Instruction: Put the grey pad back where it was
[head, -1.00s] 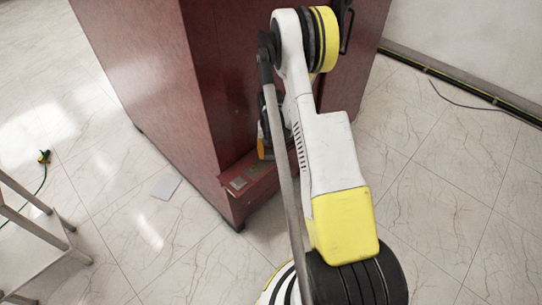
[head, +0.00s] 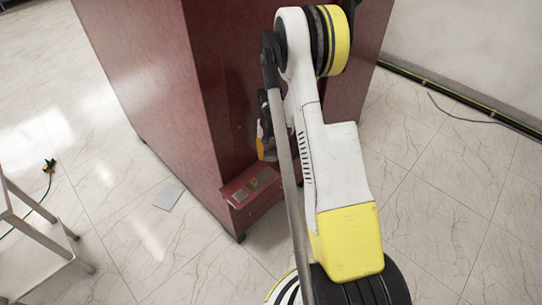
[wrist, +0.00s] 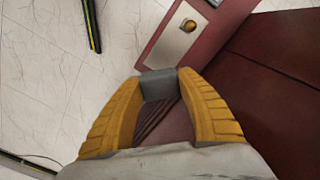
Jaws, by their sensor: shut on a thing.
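The grey pad (wrist: 157,84) is a small grey block between the tips of my gripper's orange fingers in the wrist view. My gripper (wrist: 158,78) is shut on it, with a fingertip at each side. The pad is over or beside the dark red ledge (wrist: 165,125); I cannot tell whether it touches it. In the head view my gripper (head: 261,142) shows only in part beside the red cabinet (head: 160,75), behind my arm. The pad in my fingers cannot be made out there.
The ledge (head: 237,207) at the cabinet's foot carries a light plate (wrist: 172,42) with a brass knob (wrist: 189,25). A flat grey sheet (head: 169,194) lies on the tiled floor. A metal frame (head: 40,235) stands at the left. The floor right of my arm is clear.

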